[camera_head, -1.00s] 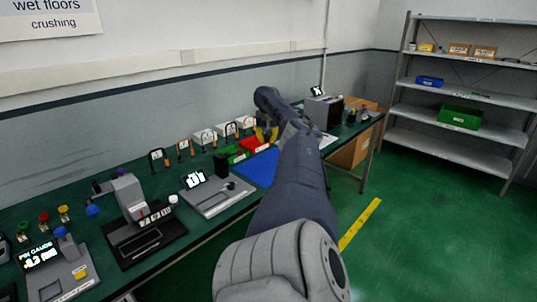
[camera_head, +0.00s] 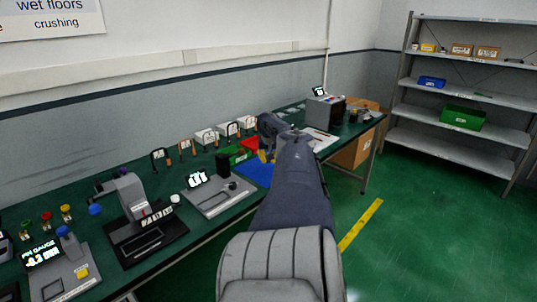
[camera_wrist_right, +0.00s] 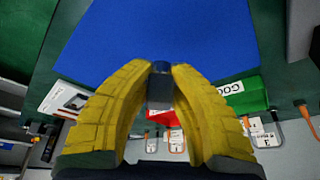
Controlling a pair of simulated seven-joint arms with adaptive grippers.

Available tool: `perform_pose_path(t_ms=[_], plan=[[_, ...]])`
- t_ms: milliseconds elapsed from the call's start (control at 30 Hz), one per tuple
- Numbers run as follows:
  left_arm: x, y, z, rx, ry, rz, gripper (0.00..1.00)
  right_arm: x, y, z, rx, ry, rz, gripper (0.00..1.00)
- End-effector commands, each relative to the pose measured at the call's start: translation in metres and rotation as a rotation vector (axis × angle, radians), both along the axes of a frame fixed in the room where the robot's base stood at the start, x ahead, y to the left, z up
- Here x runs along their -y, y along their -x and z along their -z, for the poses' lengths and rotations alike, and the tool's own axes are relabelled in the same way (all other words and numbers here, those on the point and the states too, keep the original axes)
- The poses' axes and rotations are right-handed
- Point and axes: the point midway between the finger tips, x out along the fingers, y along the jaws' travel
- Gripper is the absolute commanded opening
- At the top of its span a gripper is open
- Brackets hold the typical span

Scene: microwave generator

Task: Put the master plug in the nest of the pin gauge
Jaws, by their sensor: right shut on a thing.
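The pin gauge (camera_head: 65,274) stands at the lower left of the head view, with a lit display, a blue knob and a yellow patch. My right gripper (camera_head: 263,157) is over the blue mat (camera_head: 257,174), far to the right of the gauge. In the right wrist view its yellow fingers (camera_wrist_right: 160,85) are shut on a small grey piece with a dark blue end (camera_wrist_right: 160,90). I cannot tell whether this piece is the master plug. The gauge's nest is too small to make out. My left gripper is not in view.
Several colour-topped pieces (camera_head: 46,219) stand behind the pin gauge. A black-based instrument (camera_head: 146,238) and a grey device (camera_head: 218,198) lie between gauge and mat. Green (camera_head: 238,156) and red (camera_head: 250,145) trays stand behind the mat.

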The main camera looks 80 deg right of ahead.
Motion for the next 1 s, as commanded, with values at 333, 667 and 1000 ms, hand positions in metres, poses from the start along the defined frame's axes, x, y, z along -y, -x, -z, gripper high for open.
perform_pose_path(t_ms=[333, 667, 1000], plan=[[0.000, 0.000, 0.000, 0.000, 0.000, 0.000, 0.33, 0.000, 0.000, 0.013, 0.003, 0.001, 0.001, 0.00], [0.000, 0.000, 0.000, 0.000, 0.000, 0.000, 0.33, 0.000, -0.001, 0.020, 0.002, 0.000, 0.000, 0.00], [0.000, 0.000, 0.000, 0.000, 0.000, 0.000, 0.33, 0.001, 0.000, 0.036, 0.006, 0.002, 0.004, 0.00]])
